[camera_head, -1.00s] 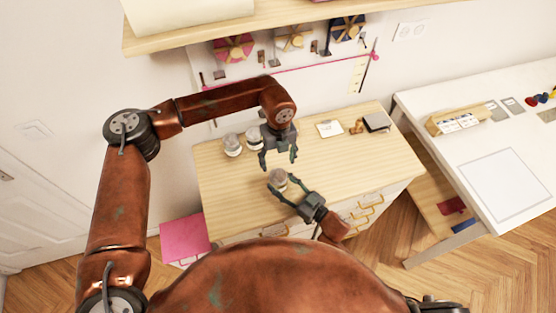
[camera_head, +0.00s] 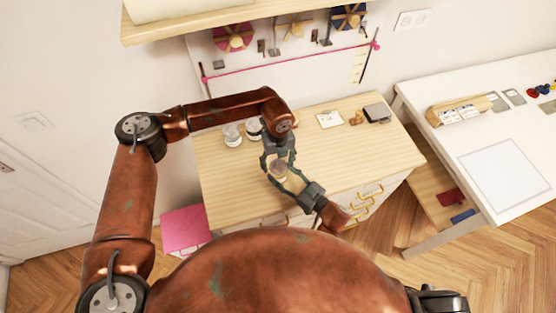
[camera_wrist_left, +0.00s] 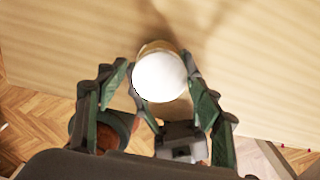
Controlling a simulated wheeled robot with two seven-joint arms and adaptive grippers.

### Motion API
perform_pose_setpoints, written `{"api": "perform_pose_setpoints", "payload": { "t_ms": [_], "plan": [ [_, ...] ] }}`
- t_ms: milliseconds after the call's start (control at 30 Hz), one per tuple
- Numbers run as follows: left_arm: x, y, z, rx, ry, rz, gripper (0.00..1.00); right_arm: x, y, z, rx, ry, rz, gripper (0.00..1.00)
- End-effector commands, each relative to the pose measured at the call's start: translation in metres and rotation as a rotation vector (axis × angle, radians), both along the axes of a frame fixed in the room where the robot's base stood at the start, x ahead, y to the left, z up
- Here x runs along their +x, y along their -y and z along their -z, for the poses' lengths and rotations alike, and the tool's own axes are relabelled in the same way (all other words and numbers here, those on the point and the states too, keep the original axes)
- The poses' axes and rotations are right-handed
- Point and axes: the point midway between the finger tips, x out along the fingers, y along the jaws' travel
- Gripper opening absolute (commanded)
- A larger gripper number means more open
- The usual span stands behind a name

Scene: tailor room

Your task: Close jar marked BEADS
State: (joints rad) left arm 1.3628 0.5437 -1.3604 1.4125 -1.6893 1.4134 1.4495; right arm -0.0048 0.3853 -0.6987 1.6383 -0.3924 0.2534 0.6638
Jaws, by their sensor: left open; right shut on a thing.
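A small jar (camera_head: 278,168) stands near the front of the wooden cabinet top. In the left wrist view its round white top (camera_wrist_left: 160,77) faces the camera, with a tan edge behind it. No label is readable. My right gripper (camera_head: 281,178) comes from the front and is shut on the jar; part of it also shows below the jar in the left wrist view (camera_wrist_left: 178,135). My left gripper (camera_head: 278,162) is directly above the jar, pointing down and open. Its fingers (camera_wrist_left: 158,95) stand on both sides of the white top, and I cannot tell whether they touch it.
Two more jars (camera_head: 233,135) (camera_head: 254,129) stand at the back left of the cabinet top (camera_head: 340,150). A card (camera_head: 330,119), a small brown item (camera_head: 356,117) and a dark box (camera_head: 377,113) lie at the back right. The cabinet top's right part is clear.

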Motion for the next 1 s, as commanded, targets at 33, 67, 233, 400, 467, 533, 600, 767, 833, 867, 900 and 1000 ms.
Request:
{"api": "perform_pose_setpoints", "payload": {
  "t_ms": [33, 67, 233, 400, 467, 533, 600, 767, 833, 867, 900, 1000],
  "plan": [
    [0.0, 0.0001, 0.0001, 0.0, 0.0, 0.0, 0.61, 0.0, 0.0, 0.0001, 0.0, 0.0, 0.0, 0.0],
    [0.0, 0.0, 0.0001, 0.0, 0.0, 0.0, 0.61, 0.0, 0.0, 0.0001, 0.0, 0.0, 0.0, 0.0],
    [-0.0001, 0.0, 0.0, 0.0, 0.0, 0.0, 0.57, 0.0, 0.0, 0.0001, 0.0, 0.0, 0.0, 0.0],
    [-0.0002, 0.0001, -0.0002, 0.0, -0.001, 0.0, 0.46, 0.0, 0.0, 0.0001, 0.0, 0.0, 0.0, 0.0],
    [-0.0001, 0.0, -0.0002, 0.0, 0.0, 0.0, 0.42, 0.0, 0.0, 0.0001, 0.0, 0.0, 0.0, 0.0],
    [-0.0001, 0.0, -0.0002, 0.0, -0.001, 0.0, 0.37, 0.0, 0.0, 0.0001, 0.0, 0.0, 0.0, 0.0],
    [-0.0002, 0.0001, -0.0002, 0.0, -0.001, 0.0, 0.32, 0.0, 0.0, 0.0001, 0.0, 0.0, 0.0, 0.0],
    [-0.0001, 0.0, -0.0002, 0.0, -0.001, 0.0, 0.21, 0.0, 0.0, 0.0001, 0.0, 0.0, 0.0, 0.0],
    [-0.0001, 0.0, -0.0002, 0.0, -0.001, 0.0, 0.17, 0.0, 0.0, 0.0001, 0.0, 0.0, 0.0, 0.0],
    [-0.0002, 0.0001, -0.0002, 0.0, -0.001, 0.0, 0.17, 0.0, 0.0, 0.0001, 0.0, 0.0, 0.0, 0.0],
    [-0.0001, 0.0, -0.0002, 0.0, -0.001, 0.006, 0.17, 0.0, 0.0, 0.0001, 0.0, 0.0, 0.0, 0.0],
    [-0.0001, -0.0001, -0.0002, 0.0, -0.001, 0.067, 0.17, 0.0, 0.0, 0.0001, 0.0, 0.0, 0.0, 0.0]
  ]
}}
